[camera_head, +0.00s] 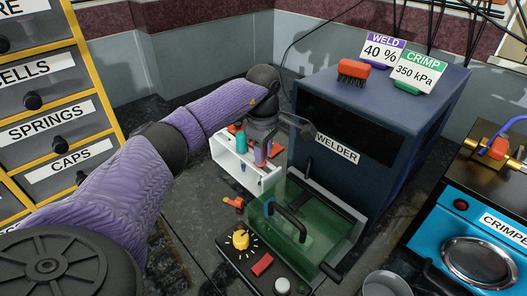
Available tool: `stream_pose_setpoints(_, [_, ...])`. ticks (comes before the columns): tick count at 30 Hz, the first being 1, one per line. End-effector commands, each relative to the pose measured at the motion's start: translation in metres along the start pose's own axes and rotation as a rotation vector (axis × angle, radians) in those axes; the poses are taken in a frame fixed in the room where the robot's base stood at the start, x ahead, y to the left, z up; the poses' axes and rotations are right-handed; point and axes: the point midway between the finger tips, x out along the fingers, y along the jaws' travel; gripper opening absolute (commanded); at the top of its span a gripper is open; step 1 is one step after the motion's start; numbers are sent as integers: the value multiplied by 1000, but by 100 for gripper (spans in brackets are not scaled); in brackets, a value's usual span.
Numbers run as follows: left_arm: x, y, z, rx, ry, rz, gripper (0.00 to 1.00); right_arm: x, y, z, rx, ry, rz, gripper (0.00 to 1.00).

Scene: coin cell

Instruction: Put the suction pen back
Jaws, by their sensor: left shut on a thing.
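My left arm reaches in from the left, and its gripper (261,155) points down at the white rack (222,157) in front of the welder. The gripper is shut on the suction pen, which is mostly hidden by the fingers and the wrist. A teal upright tool (241,141) shows just left of the fingers, with a blue tip lower down at the rack. I cannot tell whether this is part of the held pen or a separate tool. Whether the held pen touches the rack is also unclear. My right gripper is not in view.
The dark blue welder (345,160) stands right of the rack. A green see-through cover (315,237) with a black handle and a control panel with a yellow knob (240,239) lie in front. A blue crimper (480,235) is at right, drawers (50,100) at left.

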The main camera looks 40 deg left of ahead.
Motion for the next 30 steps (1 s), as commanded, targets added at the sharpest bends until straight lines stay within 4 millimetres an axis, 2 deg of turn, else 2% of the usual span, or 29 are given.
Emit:
stream_pose_setpoints(5, [6, 0, 0, 1, 0, -1, 0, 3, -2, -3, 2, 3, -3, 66])
stream_pose_setpoints(6, [5, 0, 0, 1, 0, 0, 40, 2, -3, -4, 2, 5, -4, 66])
stream_pose_setpoints(10, [4, 0, 0, 1, 0, 0, 67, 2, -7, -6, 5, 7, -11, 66])
stream_pose_setpoints(17, [4, 0, 0, 1, 0, 0, 67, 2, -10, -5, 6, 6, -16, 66])
stream_pose_setpoints(20, [-4, 0, 0, 1, -1, 1, 67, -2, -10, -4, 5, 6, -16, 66])
stream_pose_setpoints(30, [-96, 0, 0, 1, 0, 5, 67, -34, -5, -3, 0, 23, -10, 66])
